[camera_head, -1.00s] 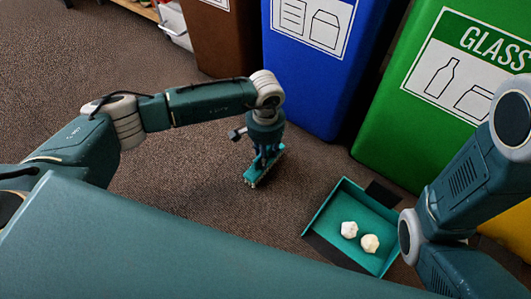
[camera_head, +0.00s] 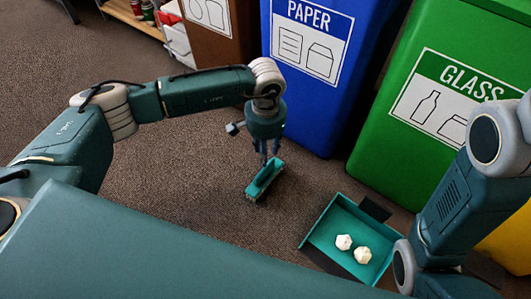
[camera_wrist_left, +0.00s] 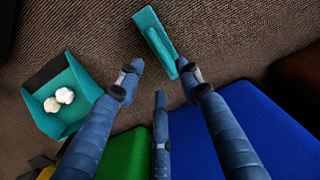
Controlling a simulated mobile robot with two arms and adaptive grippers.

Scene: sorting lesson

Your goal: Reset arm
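My left gripper (camera_head: 269,160) points down just above a teal hand brush (camera_head: 263,180) that lies on the carpet. In the left wrist view the fingers of my left gripper (camera_wrist_left: 160,72) are spread with nothing between them. The brush (camera_wrist_left: 154,36) lies beyond the fingertips, close to the right one. A teal dustpan (camera_head: 322,219) lies on the floor to the right of the brush, with two crumpled white pieces (camera_head: 344,242) in it. The dustpan also shows at the left of the wrist view (camera_wrist_left: 85,80). My right arm comes in at the right, but its gripper is out of view.
A brown bin (camera_head: 225,48), a blue paper bin (camera_head: 322,110) and a green glass bin (camera_head: 385,155) stand in a row behind. A yellow bin (camera_head: 510,240) shows at the right edge. A wooden shelf (camera_head: 130,14) stands at the upper left. Carpet left of the brush is clear.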

